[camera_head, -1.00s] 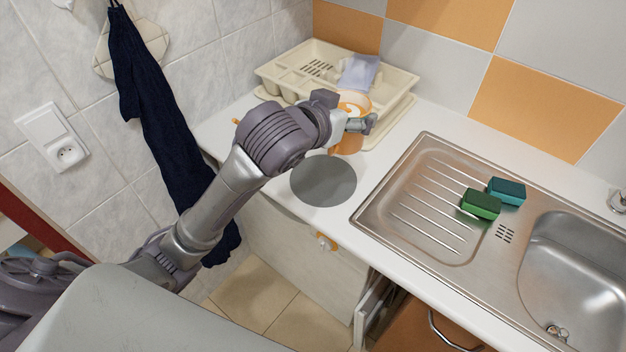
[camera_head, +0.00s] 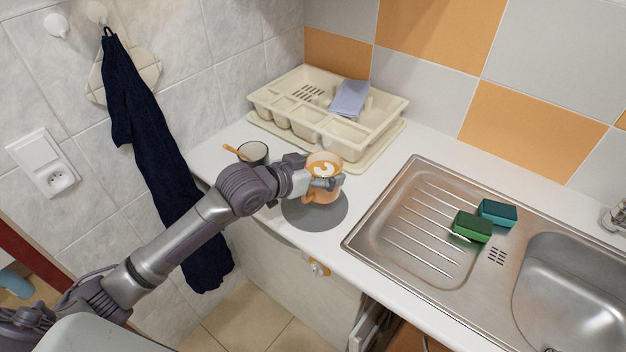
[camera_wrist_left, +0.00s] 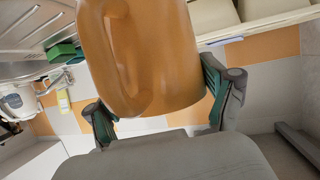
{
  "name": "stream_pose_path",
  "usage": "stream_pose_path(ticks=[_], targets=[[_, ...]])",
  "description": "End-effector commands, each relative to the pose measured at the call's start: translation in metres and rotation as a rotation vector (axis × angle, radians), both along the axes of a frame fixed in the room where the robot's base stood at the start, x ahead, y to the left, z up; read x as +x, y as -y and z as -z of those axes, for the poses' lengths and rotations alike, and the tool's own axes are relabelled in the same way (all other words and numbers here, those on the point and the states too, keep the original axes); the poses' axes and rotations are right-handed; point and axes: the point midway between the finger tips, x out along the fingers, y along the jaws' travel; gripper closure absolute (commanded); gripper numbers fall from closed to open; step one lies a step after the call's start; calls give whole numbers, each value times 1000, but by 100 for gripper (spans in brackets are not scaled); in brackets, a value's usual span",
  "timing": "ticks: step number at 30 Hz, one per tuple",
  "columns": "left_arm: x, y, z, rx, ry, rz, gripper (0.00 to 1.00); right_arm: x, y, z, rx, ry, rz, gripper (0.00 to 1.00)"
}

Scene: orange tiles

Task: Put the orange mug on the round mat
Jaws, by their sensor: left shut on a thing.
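The orange mug (camera_head: 322,193) has a pale top with an orange and white pattern. In the head view it is over the round grey mat (camera_head: 300,218), which lies flat on the white counter. I cannot tell whether the mug touches the mat. My left gripper (camera_head: 326,184) is shut on the mug, with its fingers around the mug's upper part. In the left wrist view the mug (camera_wrist_left: 180,60) fills the middle, its handle facing the camera, between the two fingers of my left gripper (camera_wrist_left: 160,105). My right gripper is not in view.
A cream dish rack (camera_head: 385,122) with a bluish cloth (camera_head: 349,98) stands behind. The steel sink (camera_head: 430,205) with green (camera_head: 471,227) and teal (camera_head: 498,212) sponges is on the right.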

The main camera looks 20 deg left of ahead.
Motion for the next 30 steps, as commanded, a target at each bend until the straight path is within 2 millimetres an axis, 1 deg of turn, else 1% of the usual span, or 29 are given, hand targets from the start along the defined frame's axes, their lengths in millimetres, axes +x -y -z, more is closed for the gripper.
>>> stream_pose_path(ticks=[1,3,7,10,15,18,29,30], targets=[[3,-9,2,1,4,-1,80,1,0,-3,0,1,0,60],[5,-16,7,0,5,0,80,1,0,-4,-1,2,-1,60],[8,-23,12,-2,6,0,80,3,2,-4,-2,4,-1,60],[8,-24,20,-4,4,0,80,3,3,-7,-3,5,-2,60],[7,-24,44,-3,3,0,80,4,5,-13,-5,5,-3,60],[7,-23,51,-3,5,0,80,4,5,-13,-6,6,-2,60],[7,-23,55,-3,7,0,80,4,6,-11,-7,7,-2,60],[7,-23,57,0,2,0,12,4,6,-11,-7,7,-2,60]])
